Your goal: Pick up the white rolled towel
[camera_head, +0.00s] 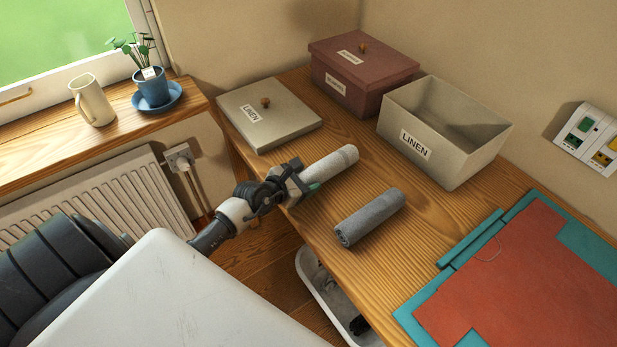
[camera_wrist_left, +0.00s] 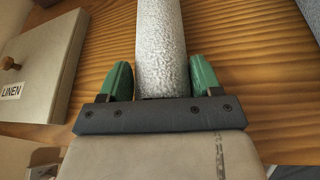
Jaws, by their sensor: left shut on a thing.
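The white rolled towel (camera_head: 331,164) is at the left part of the wooden table, with one end in my left gripper (camera_head: 303,184). In the left wrist view the towel (camera_wrist_left: 161,45) runs up between the two green fingertips of the left gripper (camera_wrist_left: 161,80), which is shut on its near end. I cannot tell whether the towel touches the table or is slightly above it. My right gripper is not in view.
A grey rolled towel (camera_head: 370,217) lies right of the white one. An open linen box (camera_head: 450,150), its loose lid (camera_head: 268,118) and a closed maroon box (camera_head: 362,78) stand behind. A red and teal folder (camera_head: 520,275) covers the right. Bare wood (camera_head: 415,240) lies between.

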